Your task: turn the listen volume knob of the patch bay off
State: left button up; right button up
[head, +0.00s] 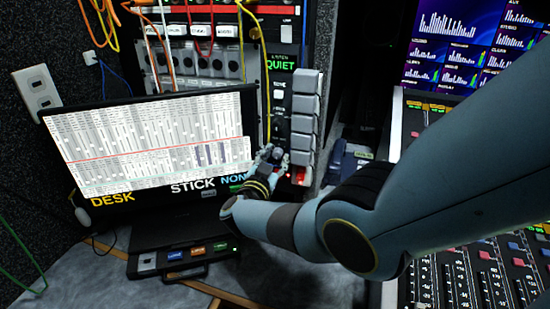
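The patch bay (200,62) stands at the back, with a row of dark knobs and colored cords plugged in above. A narrow panel on its right side carries a small display (281,63) reading "QUIET" in green, under smaller text that seems to say "LISTEN". My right gripper (272,155) is at the lower part of this panel, with its fingers toward it. The listen volume knob cannot be made out; the gripper may hide it. Whether the fingers touch or grip anything is unclear. My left gripper is not in view.
A mixing console (470,270) lies at right, partly behind my arm.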

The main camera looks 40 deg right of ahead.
jog(key=v, duration=1.1)
jog(key=shift+s+a, duration=0.2)
jog(key=shift+a, duration=0.15)
